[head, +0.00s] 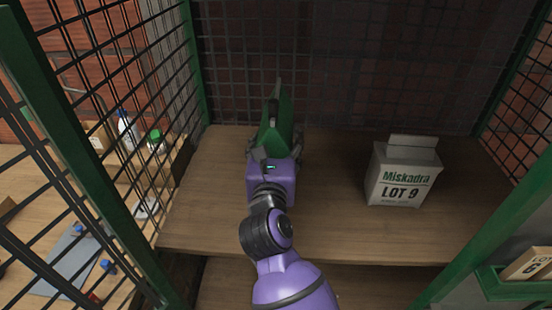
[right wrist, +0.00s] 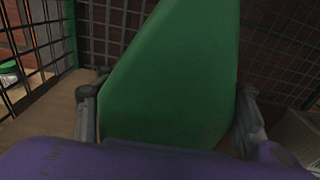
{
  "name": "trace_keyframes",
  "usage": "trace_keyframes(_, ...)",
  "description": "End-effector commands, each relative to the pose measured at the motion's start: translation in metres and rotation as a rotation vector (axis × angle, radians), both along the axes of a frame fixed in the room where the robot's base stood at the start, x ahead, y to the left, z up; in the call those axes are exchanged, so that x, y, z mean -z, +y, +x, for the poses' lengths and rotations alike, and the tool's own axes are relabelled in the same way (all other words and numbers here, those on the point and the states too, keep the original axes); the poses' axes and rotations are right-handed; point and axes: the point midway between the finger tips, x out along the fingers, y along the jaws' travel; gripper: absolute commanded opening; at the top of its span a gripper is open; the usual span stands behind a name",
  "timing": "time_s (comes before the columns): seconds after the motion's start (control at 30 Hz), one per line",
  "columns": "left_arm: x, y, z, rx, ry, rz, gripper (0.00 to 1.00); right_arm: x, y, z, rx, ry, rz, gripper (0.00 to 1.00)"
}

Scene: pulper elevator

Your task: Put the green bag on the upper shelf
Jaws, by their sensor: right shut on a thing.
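The green bag (head: 272,128) is at the back left of the upper shelf (head: 335,225), inside the mesh cage. My right gripper (head: 274,143) is shut on it, with one finger on each side. In the right wrist view the green bag (right wrist: 170,75) fills the middle between the fingers of my right gripper (right wrist: 166,108). The bag looks upright and narrows toward its top. Its base is hidden by my gripper, so I cannot tell whether it touches the shelf. My left gripper is not in view.
A white Miskadra LOT 9 bag (head: 403,175) stands on the right of the same shelf. Bare shelf lies between it and my arm. A lower shelf (head: 225,285) shows below. Green-framed mesh (head: 80,130) closes the left side, with a cluttered table (head: 45,200) beyond.

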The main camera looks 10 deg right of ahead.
Motion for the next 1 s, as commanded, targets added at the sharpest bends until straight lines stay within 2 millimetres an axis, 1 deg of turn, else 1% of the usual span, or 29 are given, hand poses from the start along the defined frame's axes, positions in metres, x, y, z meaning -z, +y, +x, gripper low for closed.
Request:
trace_keyframes(0.03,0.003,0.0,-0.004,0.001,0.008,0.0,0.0,0.011,-0.001,0.008,-0.001,0.001,-0.003,0.17)
trace_keyframes(0.1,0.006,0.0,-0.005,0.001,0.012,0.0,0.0,0.025,-0.002,0.018,-0.001,0.003,-0.003,0.17)
trace_keyframes(0.2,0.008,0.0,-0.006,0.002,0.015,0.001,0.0,0.038,-0.003,0.029,-0.001,0.001,-0.003,0.17)
trace_keyframes(0.3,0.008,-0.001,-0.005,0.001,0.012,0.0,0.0,0.045,-0.004,0.035,-0.001,-0.001,-0.002,0.17)
trace_keyframes(0.47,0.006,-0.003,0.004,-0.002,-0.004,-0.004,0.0,0.054,-0.005,0.043,0.0,-0.001,-0.002,0.17)
trace_keyframes(0.5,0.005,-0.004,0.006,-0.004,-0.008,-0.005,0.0,0.059,-0.006,0.047,-0.001,0.0,-0.003,0.17)
trace_keyframes(0.63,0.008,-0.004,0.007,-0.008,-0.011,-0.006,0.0,0.082,-0.006,0.045,0.0,0.004,-0.002,0.17)
trace_keyframes(0.73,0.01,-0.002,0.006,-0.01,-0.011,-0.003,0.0,0.087,-0.006,0.045,-0.001,0.0,-0.002,0.17)
trace_keyframes(1.0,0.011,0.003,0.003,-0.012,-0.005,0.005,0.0,0.086,-0.006,0.045,-0.001,-0.004,0.0,0.17)
